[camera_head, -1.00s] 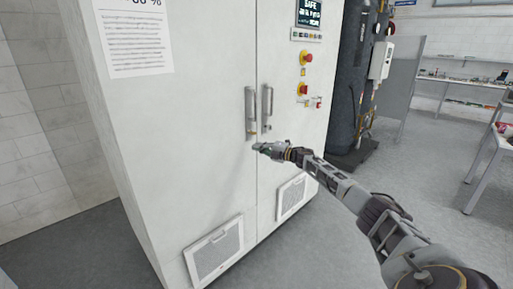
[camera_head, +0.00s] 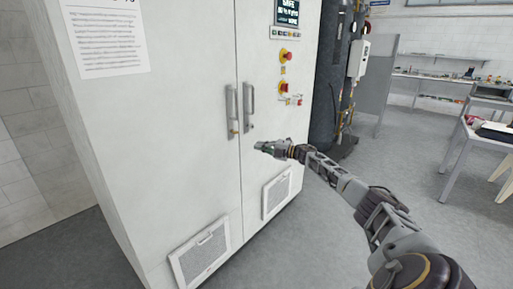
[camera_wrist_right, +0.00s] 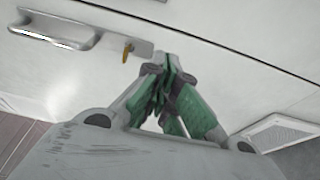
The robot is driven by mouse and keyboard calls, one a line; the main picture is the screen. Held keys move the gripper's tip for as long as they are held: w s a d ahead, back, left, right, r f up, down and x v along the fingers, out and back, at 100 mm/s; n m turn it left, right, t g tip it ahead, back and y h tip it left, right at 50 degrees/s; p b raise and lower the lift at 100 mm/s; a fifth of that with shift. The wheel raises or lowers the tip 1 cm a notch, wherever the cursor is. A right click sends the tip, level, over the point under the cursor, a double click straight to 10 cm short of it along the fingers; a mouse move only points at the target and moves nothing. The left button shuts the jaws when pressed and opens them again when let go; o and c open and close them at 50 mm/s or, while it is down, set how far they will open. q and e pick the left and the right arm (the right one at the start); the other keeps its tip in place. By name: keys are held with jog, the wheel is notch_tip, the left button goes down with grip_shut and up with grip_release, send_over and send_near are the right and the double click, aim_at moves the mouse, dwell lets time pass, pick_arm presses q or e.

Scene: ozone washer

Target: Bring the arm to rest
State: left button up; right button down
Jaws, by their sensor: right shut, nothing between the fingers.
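My right gripper (camera_head: 260,146) is at the end of my outstretched right arm, in front of the white cabinet (camera_head: 180,150) and just below its door handles. In the right wrist view my right gripper (camera_wrist_right: 170,62) shows its green-padded fingers closed together with nothing between them. I cannot tell from these views how close the fingertips are to the door. Both cabinet doors look shut. The left door handle (camera_head: 232,110) and the right door handle (camera_head: 250,104) stand upright side by side, and one handle (camera_wrist_right: 60,30) with a brass key (camera_wrist_right: 127,52) shows in the wrist view. My left gripper is not in view.
Red and yellow buttons (camera_head: 285,56) and a small display (camera_head: 287,12) are on the right door. Vents (camera_head: 200,254) sit low on the doors. A dark tank (camera_head: 330,80) stands right of the cabinet. A table (camera_head: 485,135) is at the far right. Grey floor between is clear.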

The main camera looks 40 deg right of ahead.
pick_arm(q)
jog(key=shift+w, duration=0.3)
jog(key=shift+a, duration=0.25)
